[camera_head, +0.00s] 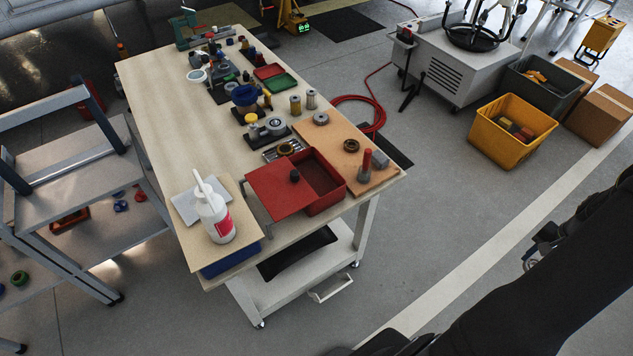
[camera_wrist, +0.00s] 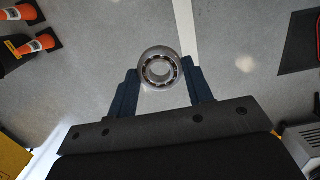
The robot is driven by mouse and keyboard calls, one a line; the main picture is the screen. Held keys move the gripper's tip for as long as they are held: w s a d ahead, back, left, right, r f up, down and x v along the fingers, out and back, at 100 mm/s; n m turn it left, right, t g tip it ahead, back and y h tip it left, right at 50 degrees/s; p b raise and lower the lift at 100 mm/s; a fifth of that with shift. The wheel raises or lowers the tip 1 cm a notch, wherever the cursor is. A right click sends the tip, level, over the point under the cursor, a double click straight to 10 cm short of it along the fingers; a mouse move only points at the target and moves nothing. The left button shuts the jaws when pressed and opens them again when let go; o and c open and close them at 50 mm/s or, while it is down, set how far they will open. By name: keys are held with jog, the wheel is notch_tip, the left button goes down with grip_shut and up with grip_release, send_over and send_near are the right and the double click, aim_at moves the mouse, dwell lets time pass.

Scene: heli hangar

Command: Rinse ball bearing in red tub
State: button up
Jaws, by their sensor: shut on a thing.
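A steel ball bearing (camera_wrist: 160,69) is held between the two dark blue fingertips of my gripper (camera_wrist: 160,74) in the wrist view. Its open ring faces the camera, with grey floor behind it. The red tub (camera_head: 328,205) stands at the near end of the workbench in the head view. Its red lid (camera_head: 277,188), with a black knob, sits shifted to the left, leaving the right part of the tub open. What is inside the tub is too dark to tell. In the head view my arm is at the lower right, away from the bench; the bearing is not clearly visible there.
A white bottle (camera_head: 216,217) stands left of the tub. On the bench right of the tub are a red-handled tool (camera_head: 366,163) and a bronze ring (camera_head: 351,145). Several small parts crowd the bench behind.

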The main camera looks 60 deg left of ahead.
jog(key=shift+a, duration=0.3)
jog(key=shift+d, duration=0.3)
dwell(0.3)
notch_tip(320, 180, up, 9)
jog(key=shift+f, duration=0.2)
dwell(1.1)
dwell(2.0)
jog(key=shift+r, duration=2)
